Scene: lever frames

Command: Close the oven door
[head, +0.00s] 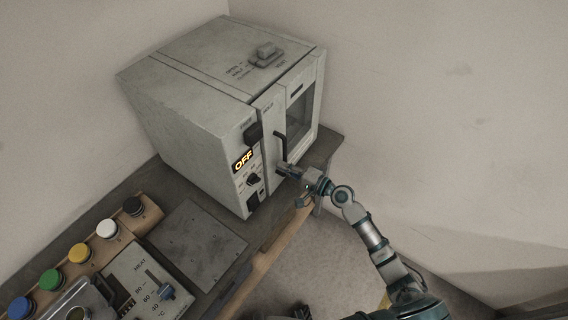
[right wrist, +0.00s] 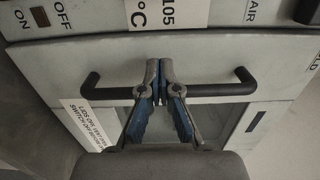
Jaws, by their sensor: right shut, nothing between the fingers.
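The grey oven (head: 185,95) stands on the bench in the head view. Its door (head: 272,125), with a dark window and a black bar handle (head: 281,147), faces right and looks close to flush with the body; I cannot tell if it is fully shut. My right gripper (head: 283,171) is at the door's front, by the lower end of the handle. In the right wrist view its fingertips (right wrist: 160,92) are together and empty, overlapping the middle of the black handle (right wrist: 225,89); contact is unclear.
A latch-like block (head: 266,52) is on the oven's top. Coloured buttons (head: 78,252) and a HEAT slider panel (head: 140,275) lie at the lower left. Floor right of the bench is clear.

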